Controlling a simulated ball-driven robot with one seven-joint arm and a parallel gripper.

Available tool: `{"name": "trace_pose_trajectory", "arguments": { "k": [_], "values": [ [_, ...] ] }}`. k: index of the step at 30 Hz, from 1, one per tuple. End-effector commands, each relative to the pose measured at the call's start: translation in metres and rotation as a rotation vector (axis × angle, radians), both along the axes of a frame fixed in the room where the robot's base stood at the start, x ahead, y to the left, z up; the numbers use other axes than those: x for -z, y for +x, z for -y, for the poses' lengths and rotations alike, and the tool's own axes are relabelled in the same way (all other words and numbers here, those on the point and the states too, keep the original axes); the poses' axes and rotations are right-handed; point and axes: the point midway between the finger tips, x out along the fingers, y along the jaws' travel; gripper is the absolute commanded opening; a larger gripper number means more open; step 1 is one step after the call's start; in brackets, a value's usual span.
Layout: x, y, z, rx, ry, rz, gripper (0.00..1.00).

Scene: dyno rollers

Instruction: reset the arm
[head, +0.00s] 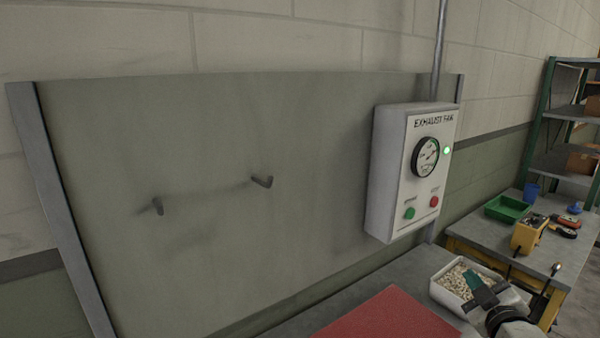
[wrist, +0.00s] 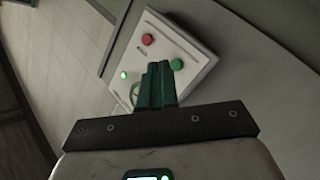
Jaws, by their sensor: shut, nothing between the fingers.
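My gripper (head: 469,275) is at the lower right of the head view, in front of a white bin of pale pieces. Its teal fingers are together and empty. The wrist view shows the same closed fingers (wrist: 157,72) overlapping the exhaust fan box (wrist: 190,50) in the picture, partly hiding its gauge. I cannot tell their distance from the box. In the head view the exhaust fan box (head: 382,175) hangs on the panel's right side, above my gripper. It has a round gauge (head: 425,157), a lit green lamp (head: 446,151), a green button (head: 409,213) and a red button (head: 434,201).
A grey-green panel (head: 200,120) with two pegs stands behind a bench with a red mat (head: 390,318). The white bin (head: 447,299) is close to my gripper. To the right are a second table with a green tray (head: 510,208) and yellow device (head: 528,235), and shelves (head: 560,165).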

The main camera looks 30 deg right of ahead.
Motion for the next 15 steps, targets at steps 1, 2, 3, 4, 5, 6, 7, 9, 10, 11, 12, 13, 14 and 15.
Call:
{"name": "trace_pose_trajectory", "arguments": {
  "k": [1,2,3,4,5,6,7,9,10,11,12,13,14,15],
  "values": [
    [0.008,0.006,-0.013,-0.023,0.036,-0.012,0.00],
    [0.012,0.009,-0.020,-0.036,0.058,-0.020,0.00],
    [0.019,0.013,-0.029,-0.051,0.091,-0.032,0.00],
    [0.025,0.015,-0.037,-0.063,0.120,-0.043,0.00],
    [0.031,0.018,-0.046,-0.076,0.146,-0.053,0.00],
    [0.038,0.021,-0.058,-0.092,0.184,-0.069,0.00],
    [0.045,0.023,-0.068,-0.107,0.217,-0.083,0.00],
    [0.062,0.027,-0.095,-0.140,0.300,-0.126,0.00],
    [0.070,0.028,-0.109,-0.154,0.338,-0.149,0.00],
    [0.079,0.028,-0.123,-0.168,0.381,-0.175,0.00],
    [0.092,0.026,-0.144,-0.185,0.442,-0.216,0.00],
    [0.102,0.024,-0.161,-0.197,0.488,-0.249,0.00],
    [0.111,0.021,-0.176,-0.205,0.532,-0.283,0.00],
    [0.122,0.015,-0.196,-0.212,0.589,-0.331,0.00]
  ]
}}
